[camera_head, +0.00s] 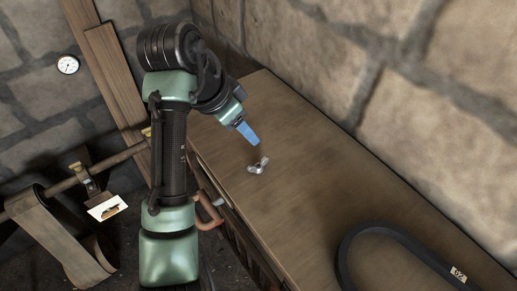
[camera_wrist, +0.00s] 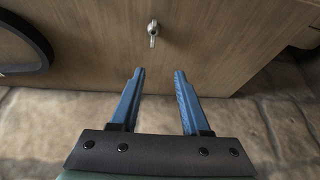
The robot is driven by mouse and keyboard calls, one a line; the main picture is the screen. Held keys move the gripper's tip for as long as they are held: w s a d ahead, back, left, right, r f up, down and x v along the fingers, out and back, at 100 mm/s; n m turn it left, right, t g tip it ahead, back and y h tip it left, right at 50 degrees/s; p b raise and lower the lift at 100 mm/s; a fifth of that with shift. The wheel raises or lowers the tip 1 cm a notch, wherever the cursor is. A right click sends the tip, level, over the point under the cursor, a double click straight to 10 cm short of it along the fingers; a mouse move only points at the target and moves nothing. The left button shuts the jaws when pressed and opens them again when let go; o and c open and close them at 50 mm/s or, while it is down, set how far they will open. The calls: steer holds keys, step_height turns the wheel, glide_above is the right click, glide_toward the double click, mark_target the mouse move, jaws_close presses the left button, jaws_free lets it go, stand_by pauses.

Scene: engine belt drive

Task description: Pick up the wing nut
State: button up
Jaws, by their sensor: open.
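The wing nut (camera_head: 259,166) is a small silver-grey metal piece lying on the wooden bench top. It also shows in the wrist view (camera_wrist: 153,32), ahead of the fingertips and near their middle line. My gripper (camera_head: 254,141) is just above and behind the wing nut in the head view, with a visible gap to it. In the wrist view its two blue fingers (camera_wrist: 159,72) are apart with nothing between them.
A black belt (camera_head: 345,250) marked with a pale label lies at the near right of the wooden bench (camera_head: 310,165); its curve shows at the left of the wrist view (camera_wrist: 40,45). A stone wall (camera_head: 440,130) rises along the bench's far side. The bench around the wing nut is clear.

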step_height(320, 180, down, 2)
steer(key=s+b, duration=0.1)
steer(key=b, duration=0.3)
glide_above(264, 159)
steer(key=s+a, duration=0.2)
steer(key=a, duration=0.1)
steer(key=shift+g, duration=0.4)
steer(key=f, duration=0.5)
steer(key=shift+d, duration=0.25)
steer(key=shift+w+d+p+x, duration=0.1)
steer(key=shift+p+x, duration=0.25)
steer(key=shift+x, duration=1.15)
steer(key=shift+w+d+p+x, duration=0.15)
steer(key=shift+p+x, duration=0.2)
steer(key=shift+x, duration=1.1)
steer(key=shift+r, duration=0.2)
steer(key=shift+c, duration=0.2)
jaws_close()
